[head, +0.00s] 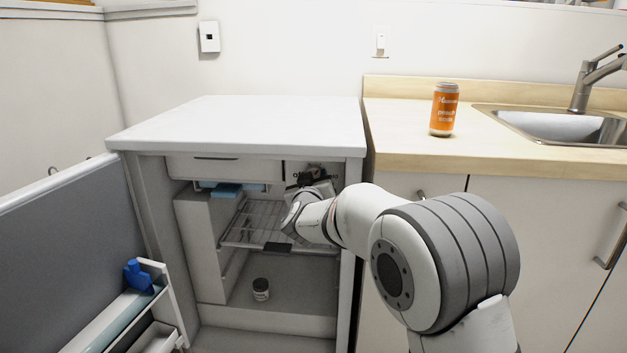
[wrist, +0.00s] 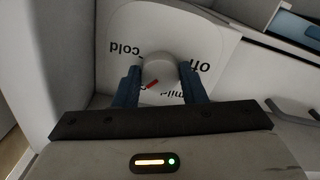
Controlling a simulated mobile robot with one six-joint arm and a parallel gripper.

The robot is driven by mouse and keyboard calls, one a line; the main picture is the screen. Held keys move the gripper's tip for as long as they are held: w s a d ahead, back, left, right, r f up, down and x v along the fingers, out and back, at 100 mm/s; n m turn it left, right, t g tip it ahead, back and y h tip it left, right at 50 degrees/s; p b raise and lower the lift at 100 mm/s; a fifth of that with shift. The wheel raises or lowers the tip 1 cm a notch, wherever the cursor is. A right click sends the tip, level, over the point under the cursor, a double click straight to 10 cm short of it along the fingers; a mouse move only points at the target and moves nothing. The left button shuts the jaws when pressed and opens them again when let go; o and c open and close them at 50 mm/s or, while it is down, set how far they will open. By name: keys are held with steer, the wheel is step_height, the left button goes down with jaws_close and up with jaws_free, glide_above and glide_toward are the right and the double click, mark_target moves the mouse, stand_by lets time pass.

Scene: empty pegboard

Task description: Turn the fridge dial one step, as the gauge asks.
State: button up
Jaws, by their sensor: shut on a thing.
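The fridge dial (wrist: 160,67) is a round pale knob with a red mark, in the upper middle of the wrist view. Its white panel (wrist: 150,22) carries the words "cold", "off" and a partly hidden "mild", upside down in that view. The red mark points to the lower left, beside the "mild" label. My gripper (wrist: 160,78) has its blue fingers on either side of the knob and is shut on it. In the head view my gripper (head: 312,183) is inside the open fridge (head: 235,112) at the upper right, and my arm hides most of the dial. I cannot make out a gauge reading.
A wire shelf (head: 262,222) with a dark tag (head: 278,248) lies below my gripper. A small jar (head: 261,289) stands on the fridge floor. The open door (head: 65,240) holds a blue bottle (head: 137,276) at left. An orange can (head: 444,110) stands on the counter.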

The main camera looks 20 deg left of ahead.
steer(key=shift+s+a+m+b, duration=0.1)
steer(key=shift+m+b, duration=0.9)
steer(key=shift+m, duration=2.35)
steer(key=shift+a+m+b, duration=0.1)
steer(key=shift+m+b, duration=0.9)
steer(key=shift+m, duration=2.35)
steer(key=o, duration=1)
